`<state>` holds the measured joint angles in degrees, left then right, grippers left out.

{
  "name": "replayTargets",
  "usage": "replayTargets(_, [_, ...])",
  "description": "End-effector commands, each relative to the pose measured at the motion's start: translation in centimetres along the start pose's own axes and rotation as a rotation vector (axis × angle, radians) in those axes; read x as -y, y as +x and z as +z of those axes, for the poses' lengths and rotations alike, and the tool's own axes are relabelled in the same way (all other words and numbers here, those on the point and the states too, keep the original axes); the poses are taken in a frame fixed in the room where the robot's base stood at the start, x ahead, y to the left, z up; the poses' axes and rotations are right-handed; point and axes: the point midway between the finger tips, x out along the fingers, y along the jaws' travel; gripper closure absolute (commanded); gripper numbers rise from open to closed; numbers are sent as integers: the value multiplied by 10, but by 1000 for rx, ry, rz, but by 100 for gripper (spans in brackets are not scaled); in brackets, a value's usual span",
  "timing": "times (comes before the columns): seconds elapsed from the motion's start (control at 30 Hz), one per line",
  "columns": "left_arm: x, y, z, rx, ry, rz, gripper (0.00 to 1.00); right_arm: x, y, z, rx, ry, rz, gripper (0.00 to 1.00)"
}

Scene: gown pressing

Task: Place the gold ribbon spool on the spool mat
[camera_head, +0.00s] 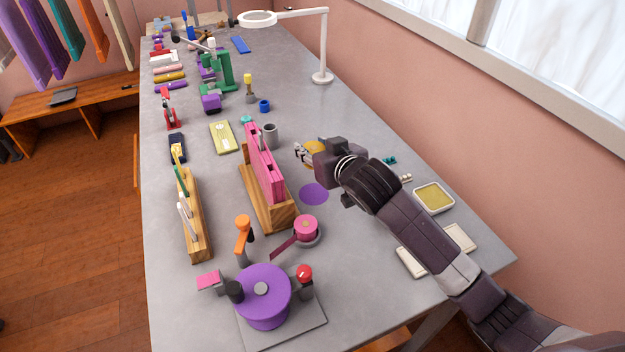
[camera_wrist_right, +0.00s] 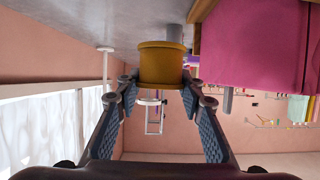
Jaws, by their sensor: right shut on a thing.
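The gold ribbon spool (camera_head: 316,146) is between the fingers of my right gripper (camera_head: 305,152), which is shut on it. In the right wrist view the gold spool (camera_wrist_right: 162,63) sits between the two blue-padded fingers (camera_wrist_right: 160,88). The spool is partly hidden by the gripper in the head view, and I cannot tell whether it touches the table. A flat purple round mat (camera_head: 313,194), likely the spool mat, lies bare on the table, nearer the front than the spool. My left gripper is not in view.
A wooden rack with pink boards (camera_head: 265,165) stands just left of the purple mat; its pink side (camera_wrist_right: 250,45) shows in the wrist view. A pink spool (camera_head: 306,228) is in front of the mat. A grey cup (camera_head: 270,136) and a yellow tray (camera_head: 433,197) are nearby.

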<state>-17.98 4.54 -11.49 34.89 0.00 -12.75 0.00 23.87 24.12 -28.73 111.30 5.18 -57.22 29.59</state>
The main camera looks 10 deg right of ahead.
Motion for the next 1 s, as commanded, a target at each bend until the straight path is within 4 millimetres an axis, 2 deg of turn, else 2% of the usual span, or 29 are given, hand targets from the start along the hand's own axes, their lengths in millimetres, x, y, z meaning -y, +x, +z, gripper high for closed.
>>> replayTargets(0.03, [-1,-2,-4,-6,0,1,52,-1,6,15,7,0,1,88])
replayTargets(0.1, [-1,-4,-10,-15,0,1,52,0,12,31,6,0,0,88])
replayTargets(0.3, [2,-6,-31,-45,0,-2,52,0,25,60,1,0,1,88])
replayTargets(0.43, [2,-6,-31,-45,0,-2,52,0,29,68,0,0,1,88])
replayTargets(0.63, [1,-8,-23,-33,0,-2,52,0,40,96,3,0,1,88])
replayTargets(0.77, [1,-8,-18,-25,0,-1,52,0,43,104,0,0,0,88])
replayTargets(1.0, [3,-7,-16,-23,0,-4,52,0,44,104,-1,0,0,88])
